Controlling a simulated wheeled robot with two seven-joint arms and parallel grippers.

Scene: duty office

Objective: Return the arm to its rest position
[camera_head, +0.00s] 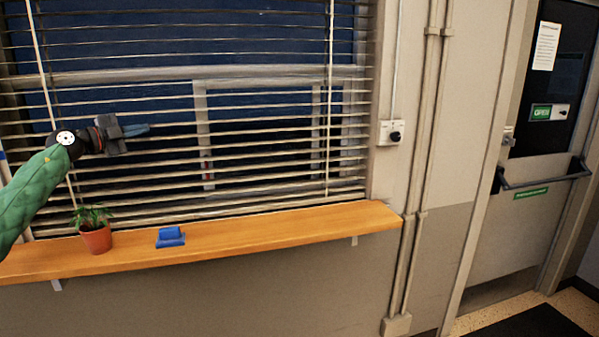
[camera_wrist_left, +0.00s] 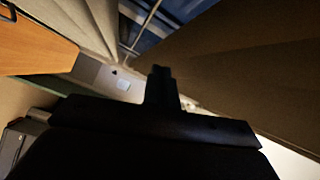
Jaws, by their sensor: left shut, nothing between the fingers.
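My left arm (camera_head: 30,190), in a green sleeve, comes in from the left edge of the head view. My left gripper (camera_head: 142,130) is raised in front of the window blinds, above the wooden shelf, and points to the right. It is shut and holds nothing. In the left wrist view the gripper (camera_wrist_left: 160,75) shows as a dark shape with its fingers together. My right gripper is in neither view.
A wooden shelf (camera_head: 300,228) runs below the blinds (camera_head: 260,160). On it stand a potted plant (camera_head: 96,238) and a blue object (camera_head: 170,237), both below my gripper. A wall switch (camera_head: 391,133), pipes and a door (camera_head: 520,230) are to the right.

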